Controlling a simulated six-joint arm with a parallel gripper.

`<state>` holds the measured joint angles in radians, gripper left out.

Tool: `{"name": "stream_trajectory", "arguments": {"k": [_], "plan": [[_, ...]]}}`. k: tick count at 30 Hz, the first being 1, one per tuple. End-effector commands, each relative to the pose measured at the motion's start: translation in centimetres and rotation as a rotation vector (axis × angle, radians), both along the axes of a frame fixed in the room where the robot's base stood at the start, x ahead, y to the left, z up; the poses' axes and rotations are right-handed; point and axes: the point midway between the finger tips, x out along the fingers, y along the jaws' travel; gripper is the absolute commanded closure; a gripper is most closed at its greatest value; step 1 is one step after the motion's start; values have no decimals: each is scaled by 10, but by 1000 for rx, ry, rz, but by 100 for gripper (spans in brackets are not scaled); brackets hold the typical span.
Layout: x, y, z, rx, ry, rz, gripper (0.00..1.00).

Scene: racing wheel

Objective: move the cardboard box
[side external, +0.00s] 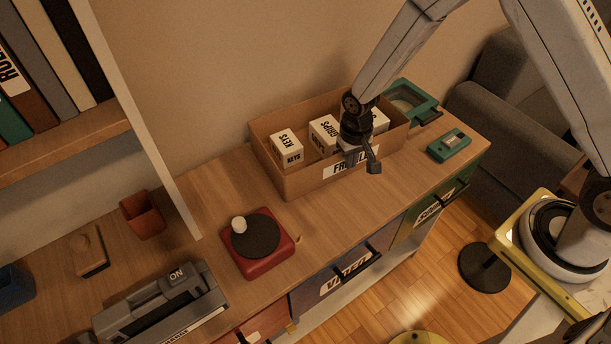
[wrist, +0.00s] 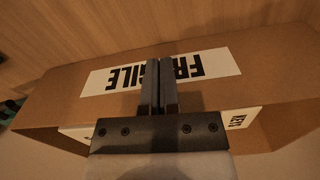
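The open cardboard box (side external: 300,182) stands on the wooden sideboard against the wall, with a white FRAGILE label on its front. Small white boxes marked KEYS (side external: 288,148) and GRIPS (side external: 324,132) stand inside, with another partly hidden behind my gripper. My gripper (side external: 373,168) is over the box's front side, near the label's right end. In the wrist view its two fingers (wrist: 161,65) lie side by side, almost together, across the middle of the FRAGILE label (wrist: 205,68). No wall shows between them. I cannot tell whether they touch the box.
A green device (side external: 450,145) and a green case (side external: 412,98) are right of the box. A red turntable (side external: 257,245) stands front left, near a grey machine (side external: 165,305) and a red cup (side external: 143,214). Some sideboard top is clear between box and turntable.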

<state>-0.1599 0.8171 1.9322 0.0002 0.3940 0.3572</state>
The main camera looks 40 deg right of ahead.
Motion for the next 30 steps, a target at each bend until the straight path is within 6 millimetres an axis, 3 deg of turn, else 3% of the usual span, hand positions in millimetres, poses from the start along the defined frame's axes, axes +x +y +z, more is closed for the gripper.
{"name": "stream_trajectory", "arguments": {"k": [3,9,23,30], "plan": [[15,-3,0,0,-4,-3,100],[24,-5,0,0,-3,0,100],[21,-4,1,0,-4,0,100],[6,-1,1,0,-1,0,100]]}}
